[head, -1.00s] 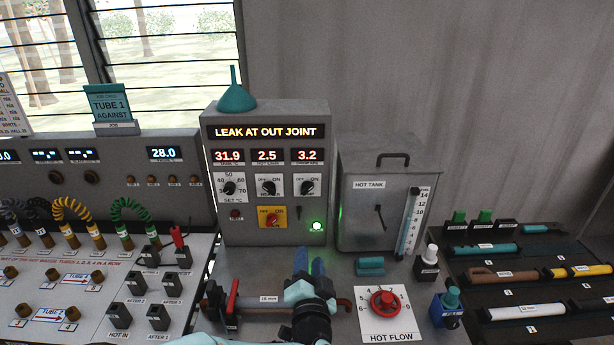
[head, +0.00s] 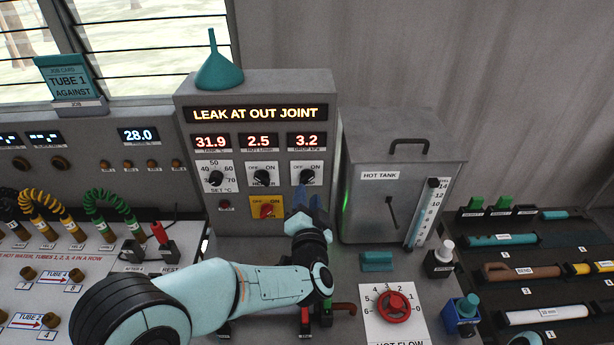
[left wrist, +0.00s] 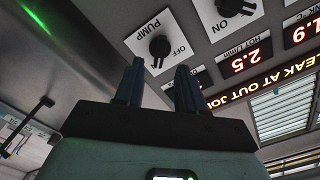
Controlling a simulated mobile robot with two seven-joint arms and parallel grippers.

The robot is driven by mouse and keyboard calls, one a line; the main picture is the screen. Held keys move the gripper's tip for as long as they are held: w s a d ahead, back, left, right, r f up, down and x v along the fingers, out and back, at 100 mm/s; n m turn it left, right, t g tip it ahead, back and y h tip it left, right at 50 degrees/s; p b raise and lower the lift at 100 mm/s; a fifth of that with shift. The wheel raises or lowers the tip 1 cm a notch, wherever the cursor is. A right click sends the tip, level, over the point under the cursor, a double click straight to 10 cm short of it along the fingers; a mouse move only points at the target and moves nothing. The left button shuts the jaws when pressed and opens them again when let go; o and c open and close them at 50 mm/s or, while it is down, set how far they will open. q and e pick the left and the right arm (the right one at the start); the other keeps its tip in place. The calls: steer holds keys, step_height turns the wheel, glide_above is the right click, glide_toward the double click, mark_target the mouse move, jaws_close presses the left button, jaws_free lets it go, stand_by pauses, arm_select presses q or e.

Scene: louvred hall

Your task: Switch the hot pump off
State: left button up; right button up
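The pump knob (head: 307,177) is the right one of three black knobs on the grey control box (head: 190,115). In the left wrist view the pump knob (left wrist: 159,47) is seen close, on a white plate marked PUMP and OFF. Its pointer appears turned away from the word OFF. My left gripper (head: 309,192) is just below and in front of this knob. In the left wrist view my left gripper (left wrist: 160,84) shows two blue fingers apart with nothing between them, and the knob lies beyond their tips. My right gripper is not in view.
The middle knob (head: 261,178) and a red switch on a yellow plate (head: 267,207) are close to my left gripper. The hot tank (head: 370,215) stands to the right. A red hot flow valve (head: 393,306) is on the bench. A teal funnel (head: 218,70) stands on the box.

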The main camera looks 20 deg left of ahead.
mark_target(307, 181)
arm_select(q)
steer(key=p+x, duration=0.1)
steer(key=x, duration=0.4)
steer(key=shift+w+r, duration=0.1)
steer(key=shift+r, duration=0.05)
steer(key=shift+w+f, duration=0.2)
steer(key=shift+w+a+r, duration=0.1)
steer(key=shift+a, duration=0.05)
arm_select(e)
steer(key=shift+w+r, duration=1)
arm_select(q)
steer(key=shift+w, duration=0.1)
jaws_close()
